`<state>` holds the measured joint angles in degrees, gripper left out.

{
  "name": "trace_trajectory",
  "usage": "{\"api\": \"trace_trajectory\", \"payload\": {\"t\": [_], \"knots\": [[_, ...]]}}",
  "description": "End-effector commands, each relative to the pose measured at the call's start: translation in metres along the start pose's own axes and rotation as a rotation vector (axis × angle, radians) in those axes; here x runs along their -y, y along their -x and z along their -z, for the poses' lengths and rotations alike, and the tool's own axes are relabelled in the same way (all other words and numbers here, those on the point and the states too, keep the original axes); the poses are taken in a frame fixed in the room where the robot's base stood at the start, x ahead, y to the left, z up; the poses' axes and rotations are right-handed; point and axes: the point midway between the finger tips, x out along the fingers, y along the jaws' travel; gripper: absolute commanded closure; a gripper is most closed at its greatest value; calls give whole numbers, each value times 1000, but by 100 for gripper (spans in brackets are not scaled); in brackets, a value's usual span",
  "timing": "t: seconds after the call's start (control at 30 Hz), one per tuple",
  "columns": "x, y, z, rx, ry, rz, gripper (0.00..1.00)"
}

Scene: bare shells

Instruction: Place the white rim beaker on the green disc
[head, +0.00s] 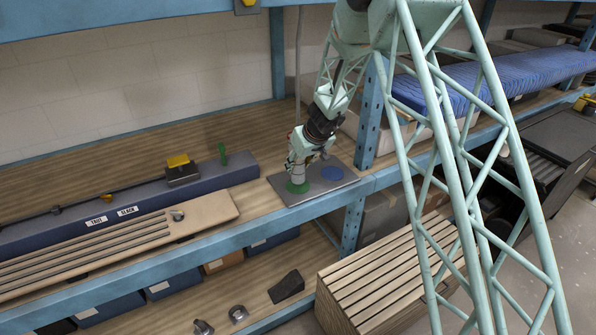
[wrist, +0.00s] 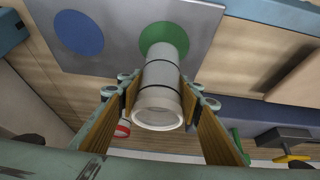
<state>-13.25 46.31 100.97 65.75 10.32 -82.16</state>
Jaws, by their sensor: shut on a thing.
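The white rim beaker (wrist: 160,92) is a pale grey cylinder with dark bands and a white rim facing the wrist camera. My gripper (wrist: 158,88) is shut on it, with one finger on each side. In the head view the beaker (head: 298,172) is upright under my gripper (head: 299,164). Its base is over the green disc (head: 297,188), which also shows around its far end in the wrist view (wrist: 165,34). I cannot tell whether the base touches the disc or hangs just above it.
The green disc is on a grey plate (head: 318,190) on the wooden shelf, beside a blue disc (head: 332,173). A red-rimmed object (wrist: 122,129) shows partly behind my left finger. A long blue block (head: 130,203) and a grooved wooden board (head: 120,243) lie to the left.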

Motion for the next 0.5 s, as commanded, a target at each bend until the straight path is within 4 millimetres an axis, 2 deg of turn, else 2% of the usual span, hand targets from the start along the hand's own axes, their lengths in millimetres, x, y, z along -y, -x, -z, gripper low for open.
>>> {"api": "trace_trajectory", "payload": {"t": [0.23, 0.5], "knots": [[0, -16, -10, 1, 0, 0, 78], [0, -22, -13, 0, 0, 0, 78]]}}
